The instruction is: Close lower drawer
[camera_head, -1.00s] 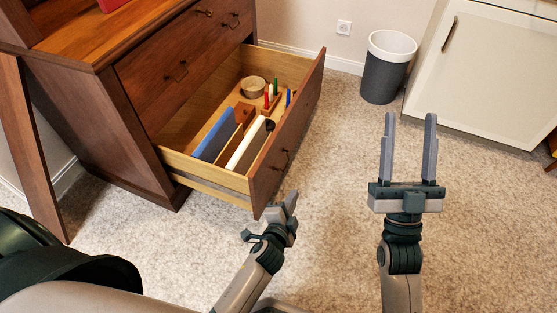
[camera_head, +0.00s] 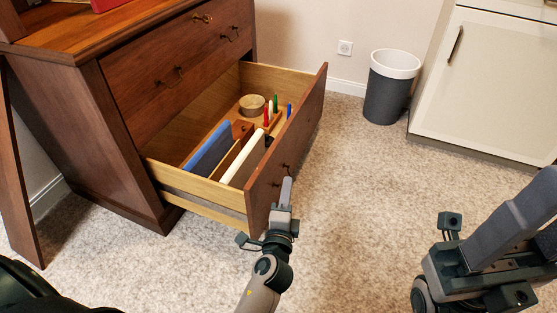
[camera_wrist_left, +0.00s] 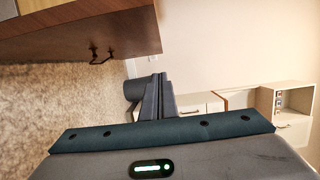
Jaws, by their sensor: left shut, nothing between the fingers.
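The lower drawer (camera_head: 249,191) of the dark wooden hutch is pulled well out; its front panel also shows in the left wrist view (camera_wrist_left: 70,40), with a dark handle (camera_wrist_left: 101,55). My left gripper (camera_head: 287,182) is shut and empty. Its fingertips are at the outer side of the drawer front, near the handle; I cannot tell whether they touch. The shut fingers also show in the left wrist view (camera_wrist_left: 158,92). My right gripper (camera_head: 515,225) is at the lower right, away from the drawer, partly cut off, and its finger gap is unclear.
The drawer holds a blue board (camera_head: 208,150), a white board (camera_head: 243,158), a round wooden container (camera_head: 252,104) and several coloured sticks. The upper drawer (camera_head: 180,75) is shut. A grey bin (camera_head: 388,95) and a white cabinet (camera_head: 487,85) stand at the right. Carpet between is clear.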

